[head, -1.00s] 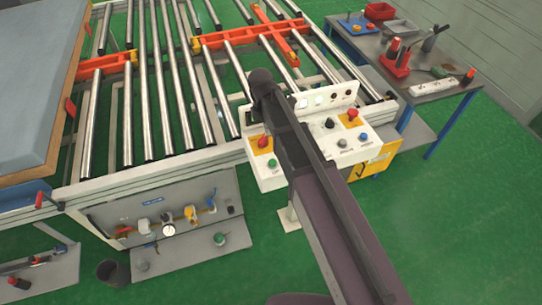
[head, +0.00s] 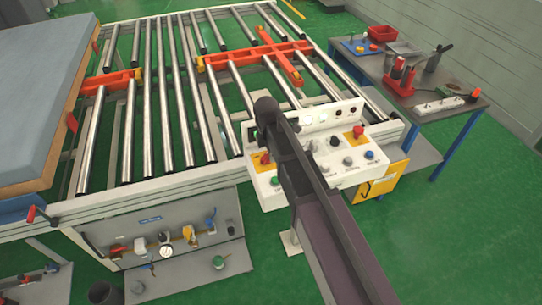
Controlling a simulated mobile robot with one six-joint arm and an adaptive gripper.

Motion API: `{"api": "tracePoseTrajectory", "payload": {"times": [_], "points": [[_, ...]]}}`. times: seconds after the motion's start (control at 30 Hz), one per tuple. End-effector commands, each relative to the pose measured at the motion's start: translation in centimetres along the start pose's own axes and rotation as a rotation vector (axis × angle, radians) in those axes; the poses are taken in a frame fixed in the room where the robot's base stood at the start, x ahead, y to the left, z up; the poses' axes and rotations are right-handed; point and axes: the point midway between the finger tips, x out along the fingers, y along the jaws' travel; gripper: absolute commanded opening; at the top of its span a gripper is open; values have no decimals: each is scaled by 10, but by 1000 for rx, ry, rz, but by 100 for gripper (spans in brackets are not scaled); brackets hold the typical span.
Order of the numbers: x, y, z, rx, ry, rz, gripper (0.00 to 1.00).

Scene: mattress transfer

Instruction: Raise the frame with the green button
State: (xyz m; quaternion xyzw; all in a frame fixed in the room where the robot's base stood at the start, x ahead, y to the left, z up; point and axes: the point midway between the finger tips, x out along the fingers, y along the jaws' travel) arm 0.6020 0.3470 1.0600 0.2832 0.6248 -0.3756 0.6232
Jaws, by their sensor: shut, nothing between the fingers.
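The white control panel (head: 351,178) stands at the right front corner of the roller frame (head: 131,186). A green button (head: 275,181) sits at the panel's lower left, below a red button on a yellow plate (head: 265,158). My dark arm crosses the panel just right of the green button and covers part of its face. My gripper's fingers cannot be made out; they are hidden by the arm or out of the picture. The roller frame carries several steel rollers and orange crossbars (head: 240,57). A blue-grey mattress (head: 40,85) lies on a wooden-edged base at the left.
A grey side table (head: 430,88) with red holders, trays and a power strip stands at the right. A valve panel (head: 165,233) with a gauge and levers is under the frame's front. A dark bin (head: 103,293) is at the lower left. Green floor is open at lower right.

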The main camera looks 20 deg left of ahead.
Motion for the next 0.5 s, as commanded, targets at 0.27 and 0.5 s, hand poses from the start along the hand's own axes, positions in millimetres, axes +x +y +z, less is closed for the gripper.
{"api": "tracePoseTrajectory", "payload": {"times": [0.27,0.5], "points": [[25,0,0,0,0,0,0],[44,0,0,0,0,0,0]]}}
